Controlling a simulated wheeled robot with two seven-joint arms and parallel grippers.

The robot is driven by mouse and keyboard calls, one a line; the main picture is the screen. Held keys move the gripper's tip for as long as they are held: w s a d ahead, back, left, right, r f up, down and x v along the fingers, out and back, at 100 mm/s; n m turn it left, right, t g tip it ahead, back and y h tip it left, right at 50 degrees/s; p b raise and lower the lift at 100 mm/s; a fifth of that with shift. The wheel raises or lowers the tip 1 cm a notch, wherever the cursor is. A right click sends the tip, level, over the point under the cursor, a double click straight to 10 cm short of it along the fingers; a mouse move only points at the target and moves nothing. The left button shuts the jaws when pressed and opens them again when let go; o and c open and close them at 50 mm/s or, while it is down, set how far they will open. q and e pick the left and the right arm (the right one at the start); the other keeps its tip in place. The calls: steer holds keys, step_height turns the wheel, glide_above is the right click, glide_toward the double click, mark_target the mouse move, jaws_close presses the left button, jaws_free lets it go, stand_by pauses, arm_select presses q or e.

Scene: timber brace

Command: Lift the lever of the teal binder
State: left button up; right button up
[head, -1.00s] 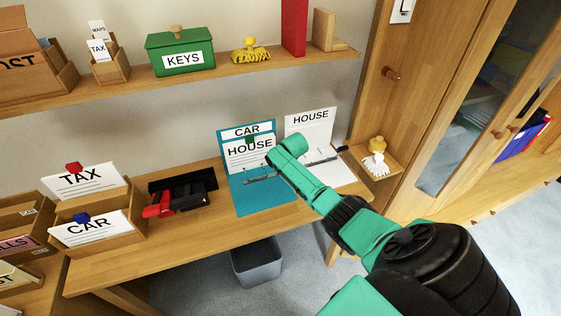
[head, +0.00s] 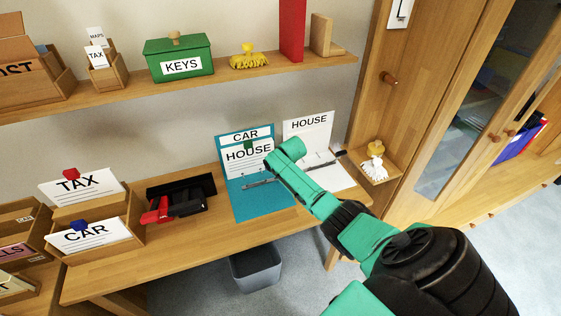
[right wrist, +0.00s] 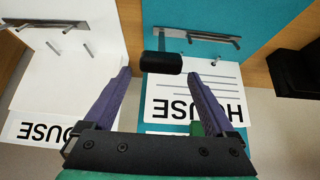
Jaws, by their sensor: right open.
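The teal binder (head: 272,204) lies open on the desk, its raised part labelled CAR. A white HOUSE sheet (head: 240,158) stands against that part, with a small green piece at its top edge. In the right wrist view the teal binder (right wrist: 230,15) shows a metal ring mechanism (right wrist: 200,38) and a lever with a black grip (right wrist: 162,63). My right gripper (right wrist: 160,72) is open, its purple fingertips on either side of the black grip's near edge; I cannot tell whether they touch it. In the head view my wrist hides the fingers. My left gripper is not in view.
A white HOUSE binder (head: 318,170) lies open directly right of the teal one. A black tray (head: 180,190) with a red-handled tool is to the left. Wooden boxes with TAX and CAR cards (head: 88,235) stand farther left. A shelf (head: 130,92) runs above. A grey bin (head: 256,268) is below.

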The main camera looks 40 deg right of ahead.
steer(key=v, duration=1.4)
steer(key=shift+p, duration=0.45)
steer(key=shift+r, duration=0.1)
